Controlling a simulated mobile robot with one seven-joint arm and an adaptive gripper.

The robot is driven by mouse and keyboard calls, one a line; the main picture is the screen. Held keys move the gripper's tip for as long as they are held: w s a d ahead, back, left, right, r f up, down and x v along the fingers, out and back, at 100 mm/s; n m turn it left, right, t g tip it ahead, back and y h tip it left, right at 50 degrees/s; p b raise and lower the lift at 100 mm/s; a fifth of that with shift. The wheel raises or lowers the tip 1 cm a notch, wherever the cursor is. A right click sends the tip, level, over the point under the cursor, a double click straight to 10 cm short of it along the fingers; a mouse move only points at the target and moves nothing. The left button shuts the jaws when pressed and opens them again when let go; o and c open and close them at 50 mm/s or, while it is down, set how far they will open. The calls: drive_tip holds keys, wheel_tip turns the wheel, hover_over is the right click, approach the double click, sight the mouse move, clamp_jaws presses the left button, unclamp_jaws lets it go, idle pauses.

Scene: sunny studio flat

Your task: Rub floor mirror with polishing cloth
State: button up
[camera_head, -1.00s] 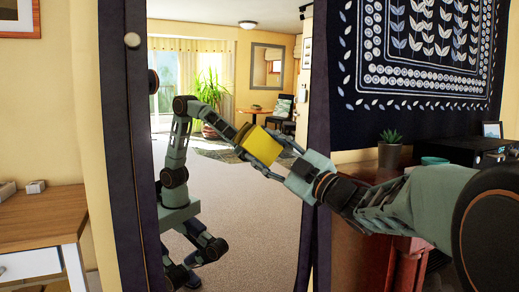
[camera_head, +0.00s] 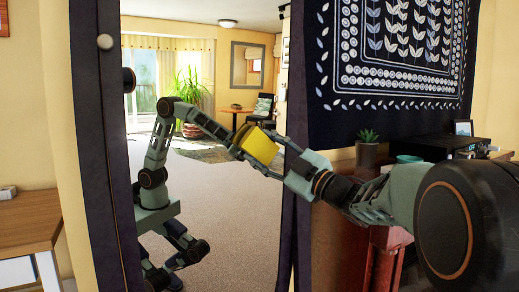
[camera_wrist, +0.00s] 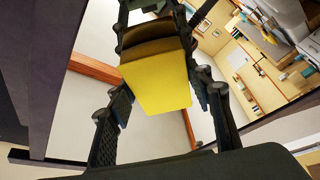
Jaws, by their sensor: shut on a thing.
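The floor mirror (camera_head: 230,225) has a dark purple frame and stands upright, reflecting the room and my own arm. My gripper (camera_head: 275,143) is shut on the yellow polishing cloth (camera_head: 259,147), which looks like a folded pad. The cloth is at the glass, near the mirror's right frame post, and meets the reflected arm there. Whether it fully touches is hard to tell. In the wrist view the cloth (camera_wrist: 160,88) sits between the fingers (camera_wrist: 160,100), with the mirror glass (camera_wrist: 85,115) behind it. The cloth's far face is hidden.
A reddish wooden cabinet (camera_head: 340,225) stands right of the mirror, with a potted succulent (camera_head: 368,150) and a teal bowl (camera_head: 409,159) on it. A dark patterned hanging (camera_head: 400,60) is above. A wooden table (camera_head: 30,215) stands at the left.

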drive_tip(key=shift+s+d+f+b, duration=0.1)
drive_tip(key=shift+s+d+b, duration=0.35)
drive_tip(key=shift+s, duration=0.4)
drive_tip(key=shift+s+d+b, duration=0.25)
drive_tip(key=shift+s+d, duration=0.3)
drive_tip(key=shift+s, duration=0.35)
drive_tip(key=shift+s+d+f+b, duration=0.1)
drive_tip(key=shift+s+d+b, duration=0.35)
drive_tip(key=shift+s, duration=0.4)
drive_tip(key=shift+d, duration=0.1)
drive_tip(key=shift+s+d+b, duration=0.15)
drive_tip(key=shift+s+d, duration=0.25)
drive_tip(key=shift+s, duration=0.25)
drive_tip(key=shift+s+d+b, duration=0.15)
drive_tip(key=shift+s+d, duration=0.2)
drive_tip(key=shift+s, duration=0.3)
